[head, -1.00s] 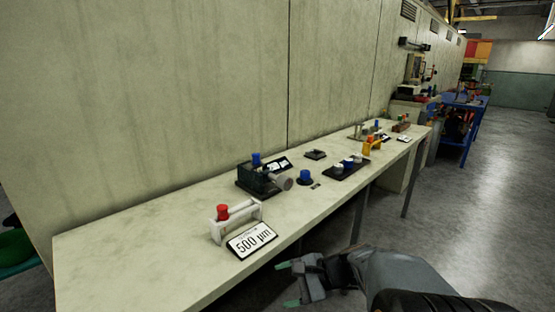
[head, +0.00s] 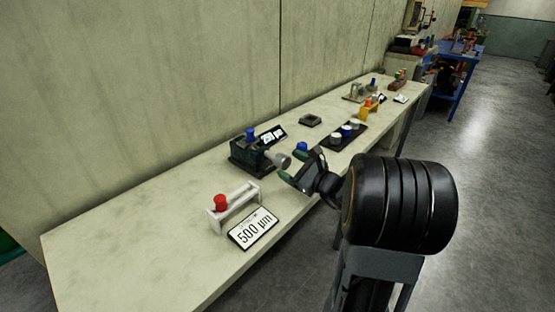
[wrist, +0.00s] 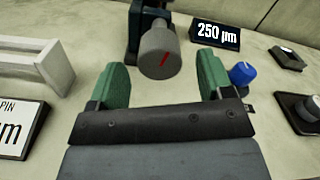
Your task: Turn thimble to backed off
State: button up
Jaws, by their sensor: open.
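The thimble is a grey cylinder (wrist: 160,53) with a red mark on its end face, on the front of a dark instrument (head: 247,157) on the bench. It also shows in the head view (head: 283,161). My gripper (wrist: 155,85) is open, its green-padded fingers pointing toward the thimble with a finger to each side of the view. The thimble lies ahead of the fingertips, apart from them as far as I can tell. A small display (wrist: 216,35) beside the instrument reads 250 µm.
A white rack (head: 236,209) with a red-topped pin and a 500 µm sign (head: 253,229) stand at the left. A blue knob (wrist: 242,73) sits close to my right finger. A dark tray (head: 345,137) with several capped pieces lies further along the bench (head: 130,228).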

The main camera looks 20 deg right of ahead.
aim_at(278, 159)
jog(key=shift+x, duration=2.7)
jog(key=shift+c, duration=0.2)
